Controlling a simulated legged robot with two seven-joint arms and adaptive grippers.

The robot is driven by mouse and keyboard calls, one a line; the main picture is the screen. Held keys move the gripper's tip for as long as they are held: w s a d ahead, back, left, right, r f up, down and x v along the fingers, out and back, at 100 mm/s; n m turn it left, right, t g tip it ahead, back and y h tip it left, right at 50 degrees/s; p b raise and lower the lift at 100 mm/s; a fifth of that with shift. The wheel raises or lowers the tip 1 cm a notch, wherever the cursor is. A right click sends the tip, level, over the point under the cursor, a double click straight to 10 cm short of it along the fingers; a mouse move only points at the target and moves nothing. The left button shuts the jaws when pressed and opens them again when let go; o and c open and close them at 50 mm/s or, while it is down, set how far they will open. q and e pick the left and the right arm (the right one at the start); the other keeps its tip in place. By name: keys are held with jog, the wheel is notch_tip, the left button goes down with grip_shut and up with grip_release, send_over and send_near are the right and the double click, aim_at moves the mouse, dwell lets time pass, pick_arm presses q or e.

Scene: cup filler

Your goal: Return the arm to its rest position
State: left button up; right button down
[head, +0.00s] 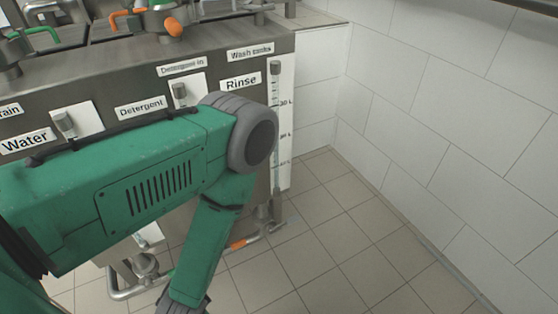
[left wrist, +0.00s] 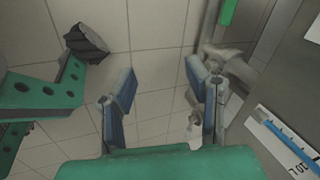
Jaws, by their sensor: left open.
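My left arm comes in from the left in the head view, bends near the machine's front corner and hangs down out of the bottom of the picture. Its gripper is outside that view. In the left wrist view my left gripper (left wrist: 162,75) is open, with its two blue fingers spread apart. Nothing is between the fingers; tiled floor shows behind the gap. My right gripper is in neither view.
A steel machine (head: 130,75) with "Water", "Detergent" and "Rinse" labels stands behind my arm. Pipework (head: 125,293) runs low beneath it. A white tiled wall (head: 440,120) bounds the right side. The tiled floor (head: 345,235) between is clear.

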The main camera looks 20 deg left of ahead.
pick_arm(q)
notch_tip(320, 180, up, 24)
jog(key=d+n+g+h+p, duration=0.2)
jog(key=n+h+p, duration=0.1)
jog(key=p, duration=1.1)
jog(key=shift+s+d+n, duration=0.4)
jog(key=shift+s, duration=0.05)
jog(key=shift+a, duration=0.1)
